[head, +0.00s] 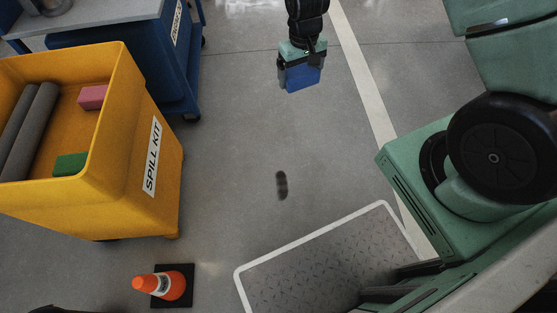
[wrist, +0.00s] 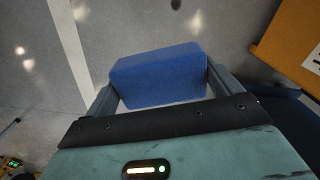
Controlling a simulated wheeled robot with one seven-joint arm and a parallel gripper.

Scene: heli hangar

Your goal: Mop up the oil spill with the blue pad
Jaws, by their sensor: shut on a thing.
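The blue pad (head: 303,78) is held in my gripper (head: 301,66), above the floor at the top middle of the head view. In the wrist view the blue pad (wrist: 158,75) sits between the two fingers of my gripper (wrist: 160,88), which touch its sides. A small dark oil spill (head: 282,185) lies on the grey floor near the middle of the head view, apart from the pad. A small dark spot at the top edge of the wrist view may be the same spill.
A yellow spill kit bin (head: 117,190) with pink (head: 92,97) and green (head: 70,164) blocks and grey rolls stands at left. A blue cart (head: 180,75) is behind it. A white-edged mat (head: 320,262) lies right of the cone. Floor around the spill is clear.

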